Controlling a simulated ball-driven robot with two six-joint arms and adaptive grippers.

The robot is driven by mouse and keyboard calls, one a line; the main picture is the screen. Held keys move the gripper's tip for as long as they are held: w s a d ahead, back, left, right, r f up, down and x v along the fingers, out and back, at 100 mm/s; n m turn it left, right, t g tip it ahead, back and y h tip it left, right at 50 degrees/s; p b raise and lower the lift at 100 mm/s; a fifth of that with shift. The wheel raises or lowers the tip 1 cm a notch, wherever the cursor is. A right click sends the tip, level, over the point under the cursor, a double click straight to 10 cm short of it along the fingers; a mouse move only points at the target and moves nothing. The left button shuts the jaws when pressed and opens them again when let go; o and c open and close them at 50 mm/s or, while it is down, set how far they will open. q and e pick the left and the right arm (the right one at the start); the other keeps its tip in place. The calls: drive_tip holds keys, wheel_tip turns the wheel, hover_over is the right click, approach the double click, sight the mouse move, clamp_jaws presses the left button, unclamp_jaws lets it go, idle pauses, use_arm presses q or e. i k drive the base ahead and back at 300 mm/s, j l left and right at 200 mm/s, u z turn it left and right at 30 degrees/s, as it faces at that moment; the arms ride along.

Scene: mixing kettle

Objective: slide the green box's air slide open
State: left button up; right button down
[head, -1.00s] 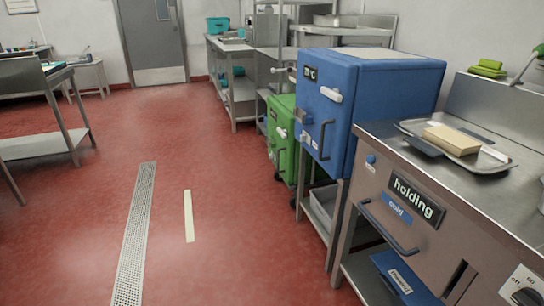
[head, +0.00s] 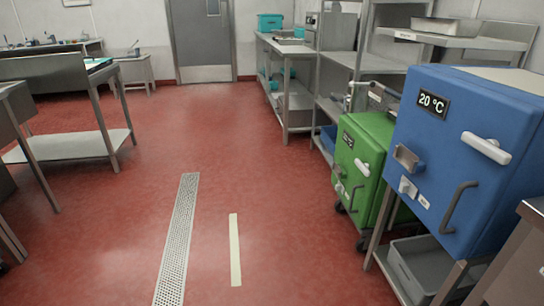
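The green box (head: 364,168) stands low on dark casters at the right of the head view, just left of the large blue box. Its front carries a small dark label, pale fittings and a handle. A pale fitting (head: 362,167) shows on its front, but I cannot tell at this size whether it is the air slide or how far it is open. The blue box hides part of the green box's right side. Neither of my grippers is in view.
The blue box (head: 450,150) reads 20 °C and stands on a metal stand with a grey bin (head: 425,265) below. A steel counter corner (head: 535,215) is at the right edge. Steel tables stand left and behind. The red floor (head: 120,235) around the drain grate (head: 180,235) is clear.

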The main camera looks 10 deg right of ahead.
sight(339, 186)
drive_tip(key=i+j+z, duration=0.1)
drive_tip(key=i, duration=0.5)
drive_tip(key=i+j+z, duration=0.1)
drive_tip(key=i, duration=0.55)
drive_tip(key=i+j, duration=0.25)
drive_tip(key=i, duration=0.35)
drive_tip(key=i+j+z, duration=0.2)
drive_tip(key=i+z, duration=0.2)
drive_tip(key=i+j+z, duration=0.85)
drive_tip(key=i, duration=0.1)
